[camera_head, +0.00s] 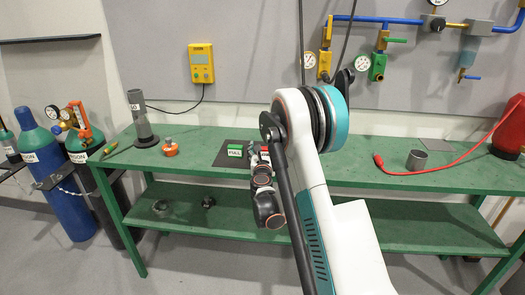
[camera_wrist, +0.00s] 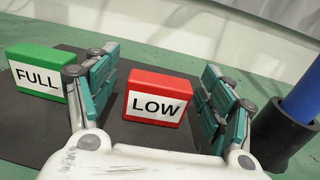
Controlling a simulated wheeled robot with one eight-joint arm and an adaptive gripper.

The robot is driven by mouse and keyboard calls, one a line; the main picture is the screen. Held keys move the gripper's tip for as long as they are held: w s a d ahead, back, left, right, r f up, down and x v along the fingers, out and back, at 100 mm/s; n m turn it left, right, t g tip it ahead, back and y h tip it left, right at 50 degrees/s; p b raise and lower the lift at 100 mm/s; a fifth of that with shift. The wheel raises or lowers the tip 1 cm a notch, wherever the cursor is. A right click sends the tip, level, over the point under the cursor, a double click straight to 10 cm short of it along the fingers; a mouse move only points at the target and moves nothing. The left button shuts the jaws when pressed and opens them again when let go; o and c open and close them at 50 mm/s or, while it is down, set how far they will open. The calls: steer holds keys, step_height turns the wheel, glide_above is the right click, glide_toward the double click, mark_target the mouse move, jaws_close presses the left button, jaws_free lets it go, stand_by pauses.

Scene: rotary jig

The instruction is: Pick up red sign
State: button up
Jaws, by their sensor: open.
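The red sign (camera_wrist: 158,99) is a small red block with a white label reading LOW. In the wrist view it stands on a dark mat (camera_wrist: 112,132) between the two fingers of my gripper (camera_wrist: 152,90). My gripper is open, with a gap between each finger and the sign. In the head view my arm hides most of the gripper and nearly all of the sign. The green sign (camera_wrist: 38,72), labelled FULL, stands just left of my left finger; it also shows in the head view (camera_head: 235,150).
A dark holder with a blue rod (camera_wrist: 280,135) stands close to my right finger. Pipes and gauges hang behind.

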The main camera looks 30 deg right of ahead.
steer(key=shift+w+d, duration=0.1)
steer(key=shift+r, duration=0.1)
steer(key=shift+c, duration=0.6)
steer(key=c, duration=0.9)
steer(key=shift+c, duration=0.8)
steer(key=shift+r, duration=0.1)
